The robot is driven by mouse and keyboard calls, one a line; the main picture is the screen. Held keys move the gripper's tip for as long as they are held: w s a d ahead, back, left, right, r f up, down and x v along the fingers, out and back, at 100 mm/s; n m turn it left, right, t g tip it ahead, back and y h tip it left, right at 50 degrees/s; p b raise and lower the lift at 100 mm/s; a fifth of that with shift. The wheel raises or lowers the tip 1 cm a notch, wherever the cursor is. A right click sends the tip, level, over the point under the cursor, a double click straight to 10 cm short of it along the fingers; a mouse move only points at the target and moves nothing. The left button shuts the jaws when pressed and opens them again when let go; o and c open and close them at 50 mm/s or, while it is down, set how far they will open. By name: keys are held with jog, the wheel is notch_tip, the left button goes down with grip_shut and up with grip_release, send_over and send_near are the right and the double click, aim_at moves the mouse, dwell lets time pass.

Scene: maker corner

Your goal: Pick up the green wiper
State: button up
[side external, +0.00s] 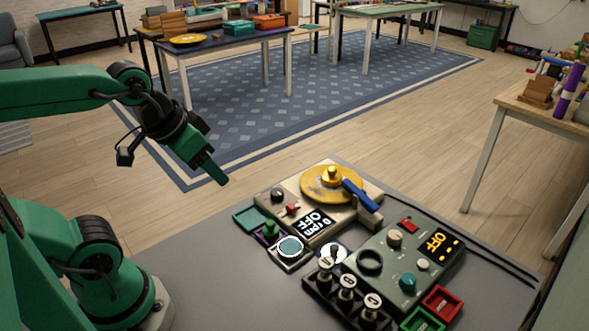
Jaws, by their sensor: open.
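A small green piece (271,228), which looks like the green wiper, stands upright in or over a small purple tray (260,239) on the grey table. It is left of the beige turntable unit. My gripper (219,178) is open and empty. It hangs in the air up and to the left of the green piece, clearly apart from it. From this side only one green finger shows well; the other jaw is mostly hidden.
A beige unit (292,198) with a yellow disc (332,184) and blue arm stands behind. Right are a grey-green control box (390,262), a black rack (322,290) with several round-topped tools, and red (443,303) and green (423,320) trays. A teal tray (243,222) adjoins the purple one.

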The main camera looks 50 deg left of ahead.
jog(key=w, duration=0.1)
jog(key=n+g, duration=0.3)
jog(key=g, duration=0.2)
send_over(271, 222)
jog(key=f, duration=1.4)
jog(key=shift+s+a+f, duration=0.1)
jog(key=shift+s, duration=0.3)
jog(key=shift+w+f+g, duration=0.25)
jog(key=shift+f+g, duration=0.05)
jog(key=shift+f, duration=0.35)
jog(key=shift+f, duration=0.1)
jog(key=shift+f, duration=1.2)
jog(key=shift+w+f, duration=0.15)
jog(key=shift+f, duration=2.45)
